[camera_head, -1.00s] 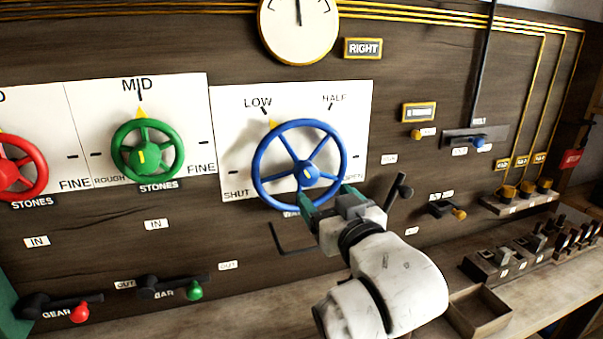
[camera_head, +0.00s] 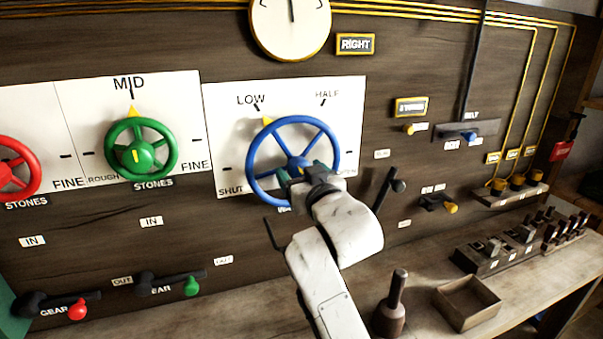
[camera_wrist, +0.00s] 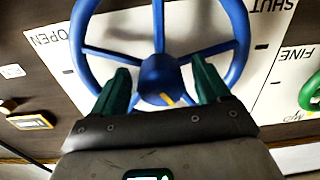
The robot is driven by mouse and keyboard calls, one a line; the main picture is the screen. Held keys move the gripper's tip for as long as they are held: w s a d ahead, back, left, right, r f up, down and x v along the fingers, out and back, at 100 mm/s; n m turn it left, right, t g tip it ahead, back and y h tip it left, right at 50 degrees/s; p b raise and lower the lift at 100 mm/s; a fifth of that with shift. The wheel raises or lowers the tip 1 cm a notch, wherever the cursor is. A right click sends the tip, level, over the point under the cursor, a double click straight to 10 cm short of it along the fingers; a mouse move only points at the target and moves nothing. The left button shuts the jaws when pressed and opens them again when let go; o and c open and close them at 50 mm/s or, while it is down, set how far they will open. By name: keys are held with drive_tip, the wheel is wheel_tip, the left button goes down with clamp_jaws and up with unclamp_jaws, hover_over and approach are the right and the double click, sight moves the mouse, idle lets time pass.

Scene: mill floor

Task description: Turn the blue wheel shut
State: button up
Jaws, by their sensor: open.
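The blue wheel (camera_head: 293,120) is mounted on a white plate marked SHUT, LOW, HALF and OPEN. A yellow pointer (camera_head: 267,121) at its upper left stands just right of the LOW mark. My gripper (camera_head: 307,170) is at the middle of the wheel, its fingers toward the hub and partly hidden by the wrist. In the wrist view, my open green fingers (camera_wrist: 162,86) stand on either side of the blue hub (camera_wrist: 160,74), with the spokes and rim around them. Whether they touch the wheel, I cannot tell.
A green wheel (camera_head: 141,121) and a red wheel (camera_head: 33,168) are to the left. A dark lever (camera_head: 388,187) stands just right of the gripper. The bench below holds a dark bottle-shaped object (camera_head: 392,308) and an open wooden tray (camera_head: 447,291).

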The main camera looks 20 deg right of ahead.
drive_tip(key=shift+c, duration=0.2)
drive_tip(key=c, duration=1)
drive_tip(key=shift+o, duration=0.2)
drive_tip(key=n+p, duration=0.2)
drive_tip(key=n, duration=0.4)
drive_tip(key=shift+d+r+p, duration=0.15)
drive_tip(key=shift+p, duration=0.15)
drive_tip(key=n+p, duration=0.1)
drive_tip(key=n, duration=0.4)
drive_tip(key=shift+n+p, duration=0.4)
